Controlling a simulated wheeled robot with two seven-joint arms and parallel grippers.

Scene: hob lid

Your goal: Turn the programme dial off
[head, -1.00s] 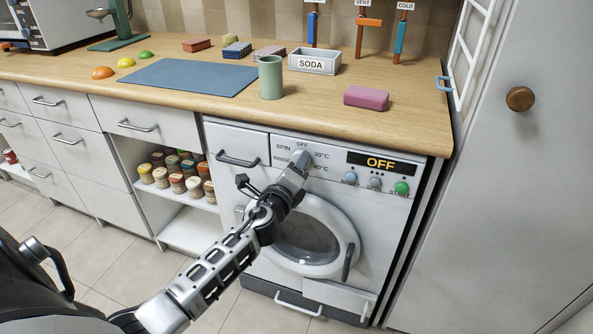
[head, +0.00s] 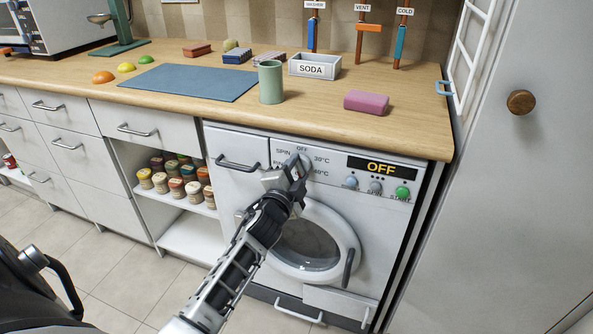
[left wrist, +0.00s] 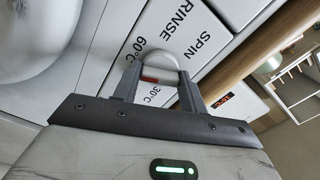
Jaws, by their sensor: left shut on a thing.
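The white programme dial (head: 304,160) is on the washing machine's front panel, below the printed OFF mark and beside SPIN, RINSE, 30°C and 60°C. My left gripper (head: 295,168) reaches it from below and hides part of it. In the left wrist view the dial (left wrist: 160,60) sits between the two fingers of my left gripper (left wrist: 160,80), which is shut on it. A small red mark shows between the fingers there. The machine's display (head: 381,168) reads OFF in orange. I cannot clearly see where the dial's pointer points. My right gripper is not in view.
The round door (head: 310,240) is below the dial, close to my left arm. Small buttons and a green START button (head: 402,193) are to the right. The wooden worktop (head: 330,115) overhangs the panel, with a green cup (head: 271,82) and pink block (head: 366,101) on it.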

